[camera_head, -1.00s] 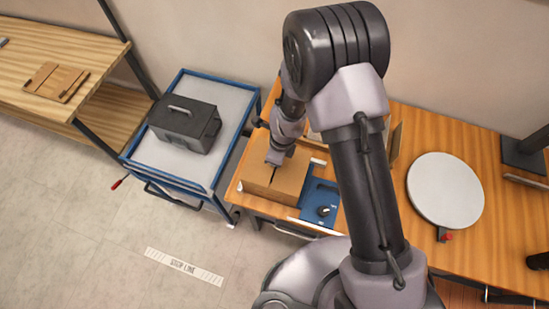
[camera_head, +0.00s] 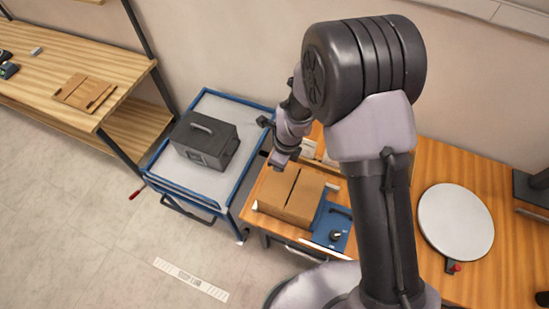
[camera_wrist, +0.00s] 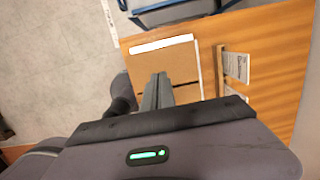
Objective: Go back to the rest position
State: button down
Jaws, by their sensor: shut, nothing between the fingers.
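My gripper (camera_head: 281,162) is above the wooden workbench (camera_head: 446,166), just behind and above a closed cardboard box (camera_head: 291,196) with a dark slot or seam on top. In the wrist view my gripper's fingers (camera_wrist: 158,78) are together and empty, and they overlap the view of the box (camera_wrist: 170,62). My arm rises over the middle of the bench and hides part of it.
A blue cart (camera_head: 158,184) carrying a dark grey metal case (camera_head: 204,140) stands left of the bench. A blue device (camera_head: 331,222) with a knob sits beside the box. A round white disc (camera_head: 456,224) is on the right. A wooden shelf (camera_head: 103,64) stands far left; the floor in front is clear.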

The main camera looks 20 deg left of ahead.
jog(key=w+d+r+n+t+y+b, duration=0.1)
jog(key=d+r+n+b, duration=0.1)
jog(key=d+b, duration=0.35)
jog(key=w+d+r+n+t+b, duration=0.1)
jog(key=w+d+r+n+b, duration=0.15)
jog(key=b, duration=0.65)
jog(key=s+d+f+n+t+b, duration=0.3)
jog(key=s+d+n+b, duration=0.6)
jog(key=s+d+b, duration=0.7)
jog(key=shift+s+t+h+b, duration=0.3)
jog(key=shift+s+t+b, duration=0.1)
jog(key=shift+b, duration=0.5)
jog(key=shift+d+n, duration=0.1)
jog(key=shift+n, duration=0.15)
